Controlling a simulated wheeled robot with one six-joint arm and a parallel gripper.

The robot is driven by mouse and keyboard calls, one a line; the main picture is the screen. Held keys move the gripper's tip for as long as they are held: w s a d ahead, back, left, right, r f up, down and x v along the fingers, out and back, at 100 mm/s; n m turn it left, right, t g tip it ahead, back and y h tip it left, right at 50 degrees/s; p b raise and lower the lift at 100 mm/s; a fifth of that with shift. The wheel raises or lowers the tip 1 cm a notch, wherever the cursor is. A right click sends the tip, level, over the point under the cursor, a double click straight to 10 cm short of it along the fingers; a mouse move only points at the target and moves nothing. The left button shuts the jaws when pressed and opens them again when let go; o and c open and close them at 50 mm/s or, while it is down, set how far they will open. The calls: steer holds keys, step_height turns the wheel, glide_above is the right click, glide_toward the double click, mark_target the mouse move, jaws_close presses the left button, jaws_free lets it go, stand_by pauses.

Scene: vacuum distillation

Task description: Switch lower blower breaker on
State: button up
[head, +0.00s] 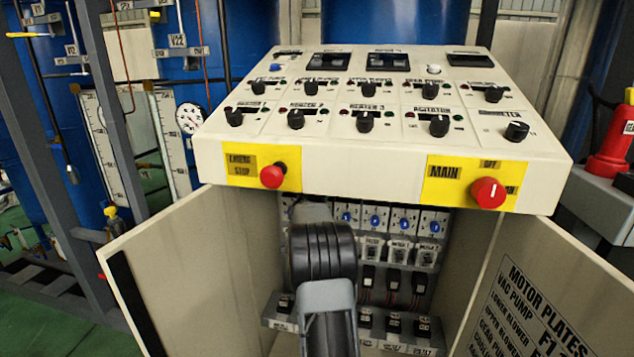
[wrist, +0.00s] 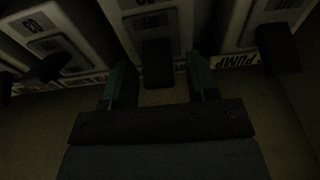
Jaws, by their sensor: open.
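Inside the open cabinet, a row of breakers with black levers shows in the head view, such as one black lever (head: 393,322) on the lower grey strip. In the wrist view, a middle breaker has a black lever (wrist: 158,62) that lies between the two green fingertips of my gripper (wrist: 160,80). My gripper is open, with a gap on each side of the lever. I cannot read which breaker this is. Another lever (wrist: 45,68) is on the left, and one (wrist: 278,47) is on the right near an upside-down "PUMP" label. In the head view my arm hides the gripper.
The control panel (head: 410,184) overhangs the cabinet, with a red emergency stop (head: 271,176) and red main switch (head: 488,193). Open doors stand left (head: 200,260) and right (head: 540,290), the right one listing motor plates. The wrist view is dark.

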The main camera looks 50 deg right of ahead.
steer(key=shift+a, duration=0.1)
steer(key=v, duration=1.3)
steer(key=shift+s+a, duration=0.2)
steer(key=shift+a, duration=0.1)
steer(key=w+a+f+n+y, duration=0.2)
steer(key=a+f+y, duration=0.3)
steer(key=f+y, duration=0.3)
steer(key=s+a+n+g+y+p, duration=0.25)
steer(key=a+y+p, duration=0.2)
steer(key=a, duration=0.55)
steer(key=s+a+r+n+g+y+p, duration=0.4)
steer(key=s+a+r+n+p, duration=0.3)
steer(key=s+a+r+p, duration=0.9)
steer(key=s+a+r, duration=0.1)
steer(key=a+r, duration=0.1)
steer(key=a, duration=0.2)
steer(key=shift+a+r+p, duration=0.3)
